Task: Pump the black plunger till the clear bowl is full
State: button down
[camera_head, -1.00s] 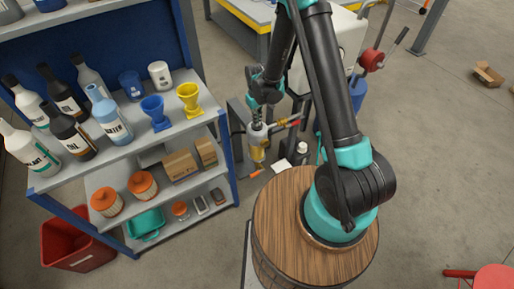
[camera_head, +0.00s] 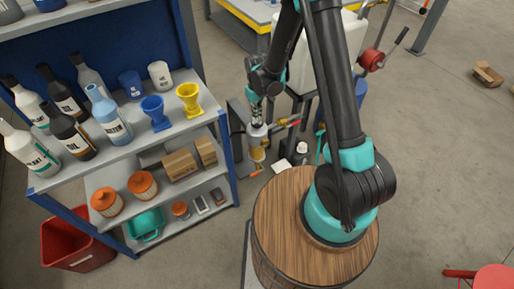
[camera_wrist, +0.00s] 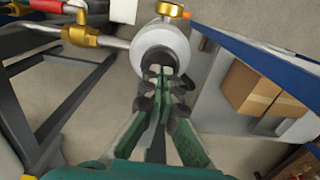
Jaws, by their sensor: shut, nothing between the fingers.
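The filter head (camera_head: 257,131) is a pale grey round body on the pump skid, beyond the wooden barrel top. Below it is the clear bowl (camera_head: 257,154), with a yellowish tint; its fill level is too small to read. My gripper (camera_head: 257,119) is shut and empty, pointing down just above the filter head. In the wrist view my fingertips (camera_wrist: 162,72) are together over the near side of the pale head (camera_wrist: 163,46).
A brass fitting (camera_wrist: 82,38) and pipe with a red handle join the head from the left. The shelf unit (camera_head: 205,125) with bottles, funnels and boxes stands close on the left. A small white-capped bottle (camera_head: 302,148) stands to the right of the bowl.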

jog(key=shift+r, duration=0.1)
dwell(0.3)
jog(key=shift+r, duration=2.9)
